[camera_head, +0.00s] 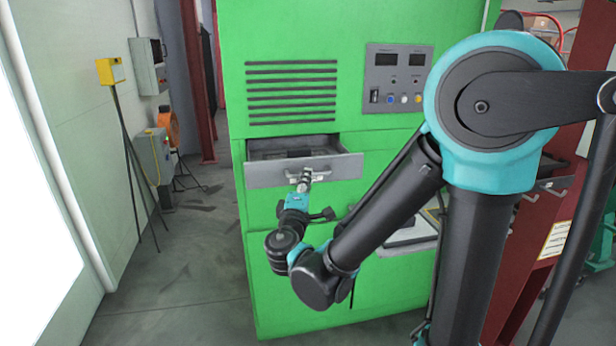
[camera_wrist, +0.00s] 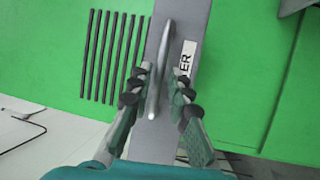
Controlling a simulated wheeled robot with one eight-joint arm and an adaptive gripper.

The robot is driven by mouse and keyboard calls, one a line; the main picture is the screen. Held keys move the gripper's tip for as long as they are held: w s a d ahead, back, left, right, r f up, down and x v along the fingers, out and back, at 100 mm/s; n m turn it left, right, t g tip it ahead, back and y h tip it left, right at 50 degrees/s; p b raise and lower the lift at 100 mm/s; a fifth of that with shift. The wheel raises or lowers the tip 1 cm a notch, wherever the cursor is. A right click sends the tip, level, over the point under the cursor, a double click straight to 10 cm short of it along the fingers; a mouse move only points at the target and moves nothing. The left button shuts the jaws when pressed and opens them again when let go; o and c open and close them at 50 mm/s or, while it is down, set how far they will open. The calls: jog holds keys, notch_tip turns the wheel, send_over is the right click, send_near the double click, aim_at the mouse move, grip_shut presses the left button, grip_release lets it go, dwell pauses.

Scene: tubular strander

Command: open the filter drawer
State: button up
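The filter drawer (camera_head: 304,169) is a grey drawer in the upper front of the green cabinet. It stands partly pulled out, and its dark inside shows above the front panel. Its silver bar handle (camera_wrist: 160,70) runs lengthwise in the wrist view, beside a white label (camera_wrist: 187,62) on which "ER" can be read. My gripper (camera_head: 306,178) is at the handle. In the wrist view my gripper (camera_wrist: 161,82) has one finger on each side of the handle, with a gap between the fingertips. The handle lies between them, with room visible on the right side.
The green cabinet (camera_head: 290,125) has vent slots and a button panel (camera_head: 396,78) above the drawer. A tray (camera_head: 410,238) lies in a lower opening on the right. A yellow box on a stand (camera_head: 110,71) is at the left. The floor left of the cabinet is mostly free.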

jog(key=v, duration=0.9)
jog(key=shift+s, duration=0.2)
jog(key=w+d+f+m+g+h, duration=0.2)
jog(key=d+f+m+g, duration=0.15)
jog(key=d+f, duration=0.35)
jog(key=w+d+f+m+g+h, duration=0.2)
jog(key=d+f+g, duration=0.2)
jog(key=d, duration=0.6)
jog(key=s+d+f+m+g+y, duration=0.6)
jog(key=s+d+f+m+g, duration=0.2)
jog(key=s+f+m, duration=0.2)
notch_tip(320, 180, down, 2)
jog(key=shift+s+d+f, duration=0.15)
jog(key=shift+s+d, duration=0.2)
jog(key=shift+s, duration=0.05)
